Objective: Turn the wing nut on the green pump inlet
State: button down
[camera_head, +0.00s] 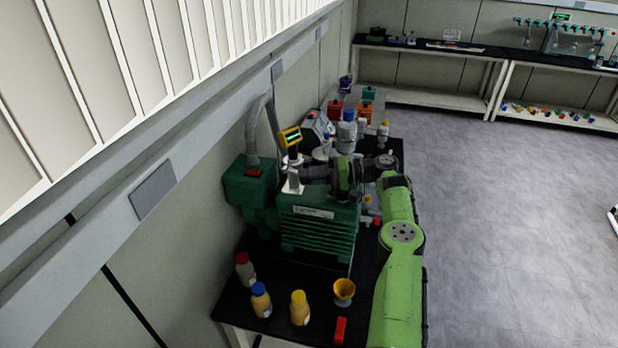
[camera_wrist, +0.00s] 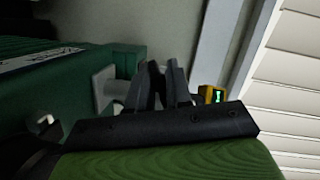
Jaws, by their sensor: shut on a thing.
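The green pump (camera_head: 318,238) stands on the black bench, and its green body fills the left of the wrist view (camera_wrist: 75,75). Its pale inlet fitting (camera_head: 293,184) rises from the top, and a grey part of it shows just left of my fingers in the wrist view (camera_wrist: 107,90). My gripper (camera_head: 306,171) reaches in from the right at the inlet. In the wrist view its dark fingers (camera_wrist: 163,88) are close together, shut at the inlet clamp. The wing nut is hidden between or behind the fingers, so its angle cannot be told.
A yellow gauge (camera_head: 290,138) sits above the inlet, close to my fingers. A grey hose (camera_head: 253,125) rises behind the pump by the wall. The floor to the right is clear.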

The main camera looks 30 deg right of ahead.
jog(key=shift+f, duration=0.25)
jog(key=c, duration=0.7)
grip_release()
jog(key=shift+d+r, duration=0.1)
jog(key=shift+o, duration=0.2)
jog(key=shift+r, duration=0.1)
